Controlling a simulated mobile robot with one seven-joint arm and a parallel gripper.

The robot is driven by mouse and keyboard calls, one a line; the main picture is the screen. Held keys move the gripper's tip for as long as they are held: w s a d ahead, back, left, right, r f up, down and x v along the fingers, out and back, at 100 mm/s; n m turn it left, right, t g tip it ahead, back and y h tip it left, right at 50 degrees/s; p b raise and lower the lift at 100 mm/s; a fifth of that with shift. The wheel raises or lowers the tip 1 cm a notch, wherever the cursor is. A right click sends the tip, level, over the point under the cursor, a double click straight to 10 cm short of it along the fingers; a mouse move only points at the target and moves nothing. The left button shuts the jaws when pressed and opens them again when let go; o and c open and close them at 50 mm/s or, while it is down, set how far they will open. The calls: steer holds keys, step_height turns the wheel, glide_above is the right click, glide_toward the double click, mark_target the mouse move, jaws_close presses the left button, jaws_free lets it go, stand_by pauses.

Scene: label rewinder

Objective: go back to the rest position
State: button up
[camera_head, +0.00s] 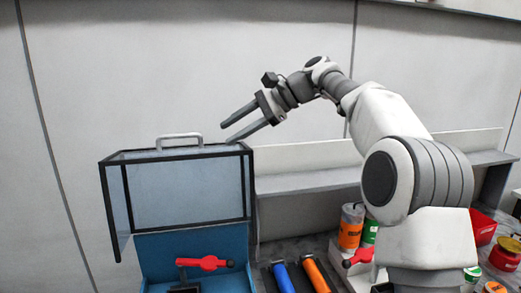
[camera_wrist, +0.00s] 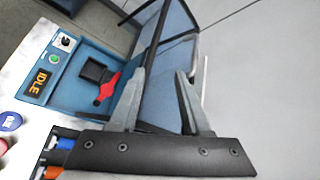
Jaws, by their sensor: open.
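My gripper (camera_head: 244,126) is open and empty. In the head view it is raised above the right end of the machine's clear cover (camera_head: 185,190), its fingers pointing left; I cannot tell whether they touch the cover. The cover has a dark frame and a grey handle (camera_head: 180,137) on top, and stands raised over the blue machine (camera_head: 215,247). In the wrist view my gripper's fingers (camera_wrist: 165,82) are spread in front of the cover's dark bar and panel (camera_wrist: 168,55). The blue machine body (camera_wrist: 62,72) there shows an IDLE display (camera_wrist: 39,85).
A red lever (camera_head: 205,263) sits inside the machine. Blue (camera_head: 283,278) and orange (camera_head: 316,275) rolls lie to its right. An orange can (camera_head: 350,227), a red bin (camera_head: 483,228) and a grey shelf (camera_head: 310,181) stand further right. The space above the cover before the wall is free.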

steer(key=s+d+f+n+t+h+b, duration=0.1)
steer(key=s+d+f+n+h+b, duration=0.1)
steer(key=s+d+f, duration=0.4)
steer(key=s+d+f+n+t+h+b, duration=0.2)
steer(key=s+d+f+n+h, duration=0.2)
steer(key=s, duration=1.2)
steer(key=s+d+f+n+t+h+b, duration=0.1)
steer(key=s+d+f+n+h, duration=0.2)
steer(key=s+d+f, duration=0.7)
step_height(320, 180, down, 5)
steer(key=shift+s+d+r+n+t+h+b, duration=0.25)
steer(key=shift+s+n+t+h+b, duration=0.15)
steer(key=shift+s+h, duration=0.65)
